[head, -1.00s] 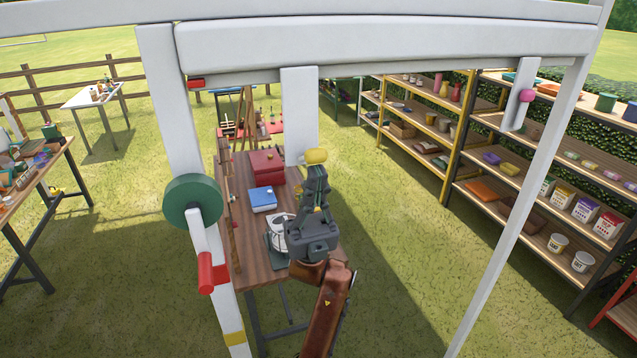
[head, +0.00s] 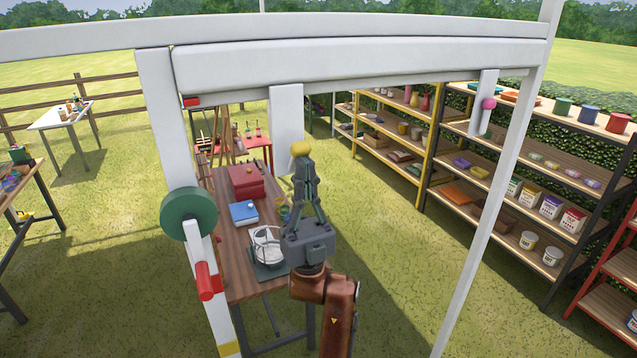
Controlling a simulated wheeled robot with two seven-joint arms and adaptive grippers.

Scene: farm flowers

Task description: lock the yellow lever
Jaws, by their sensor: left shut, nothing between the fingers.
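The yellow lever is a white flat bar (head: 286,112) with a yellow knob (head: 300,148) at its lower end. It hangs straight down from the white top beam (head: 350,65) of a frame. My left gripper (head: 303,162) is shut and empty, pointing up. Its fingertips are just below the knob, touching it or very close; I cannot tell which. They hide the knob's lower edge. My right gripper is not in view.
A pink-knobbed lever (head: 488,103) hangs farther right. A green disc (head: 188,214) and red-handled lever (head: 209,281) are on the left post. A wooden table (head: 235,275) with a red box (head: 246,181) and blue book (head: 243,213) stands behind. Shelves (head: 470,145) stand at right.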

